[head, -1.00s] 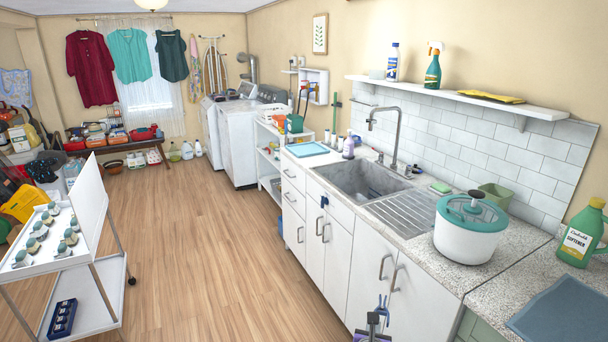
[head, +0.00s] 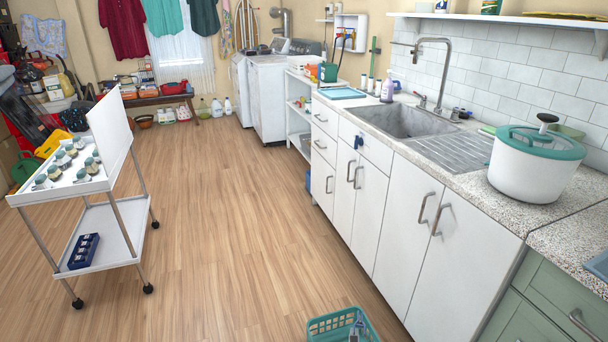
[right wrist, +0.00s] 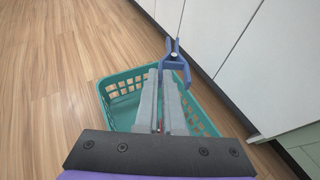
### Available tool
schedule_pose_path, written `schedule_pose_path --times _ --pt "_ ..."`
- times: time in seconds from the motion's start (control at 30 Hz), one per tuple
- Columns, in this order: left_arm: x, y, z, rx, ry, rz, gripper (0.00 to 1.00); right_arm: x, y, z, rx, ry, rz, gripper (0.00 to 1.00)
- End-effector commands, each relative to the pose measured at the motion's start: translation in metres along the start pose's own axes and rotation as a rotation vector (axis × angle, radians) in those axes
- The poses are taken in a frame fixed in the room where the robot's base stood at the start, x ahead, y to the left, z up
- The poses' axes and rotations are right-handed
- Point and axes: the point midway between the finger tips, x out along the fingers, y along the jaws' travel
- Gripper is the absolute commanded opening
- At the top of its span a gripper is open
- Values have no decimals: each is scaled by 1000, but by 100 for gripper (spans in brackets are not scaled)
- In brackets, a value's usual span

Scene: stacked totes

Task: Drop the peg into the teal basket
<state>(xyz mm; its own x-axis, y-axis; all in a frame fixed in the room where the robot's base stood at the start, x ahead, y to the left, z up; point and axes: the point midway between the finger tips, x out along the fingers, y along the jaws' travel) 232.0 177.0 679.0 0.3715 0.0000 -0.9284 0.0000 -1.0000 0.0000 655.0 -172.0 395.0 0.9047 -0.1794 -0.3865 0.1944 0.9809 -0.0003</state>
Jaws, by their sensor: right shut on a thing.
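The teal basket (head: 329,318) stands on the wooden floor at the bottom edge of the head view, cut off by the frame. It also shows in the right wrist view (right wrist: 117,82), with slotted walls and a bare floor where visible. My right gripper (head: 357,322) is over the basket in the head view. In the right wrist view its two grey fingers (right wrist: 165,78) are shut on the blue peg (right wrist: 178,62), which sticks out past the fingertips, seen against the basket's far rim and the white cabinet. My left gripper is not in view.
White cabinets (head: 398,235) with metal handles stand right beside the basket. The counter above holds a sink and a white pot with a teal lid (head: 537,165). A white cart (head: 105,225) stands at the left. The wooden floor between is clear.

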Motion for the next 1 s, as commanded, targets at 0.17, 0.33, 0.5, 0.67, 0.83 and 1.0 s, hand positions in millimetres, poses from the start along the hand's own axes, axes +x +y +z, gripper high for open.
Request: schedule_pose_path --times 0.17,0.33,0.5,0.67,0.83,1.0 --pt "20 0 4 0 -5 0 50 19 -3 -49 -3 -3 7 0" --pt "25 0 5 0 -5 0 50 24 -3 -63 -4 -4 9 0" --pt "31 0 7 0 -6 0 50 31 -3 -79 -3 -4 9 0" --pt "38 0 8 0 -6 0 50 38 -3 -97 -3 -4 9 0" --pt "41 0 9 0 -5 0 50 43 -3 -109 -3 -4 9 0" --pt "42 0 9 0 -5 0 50 45 -3 -113 -3 -4 9 0"
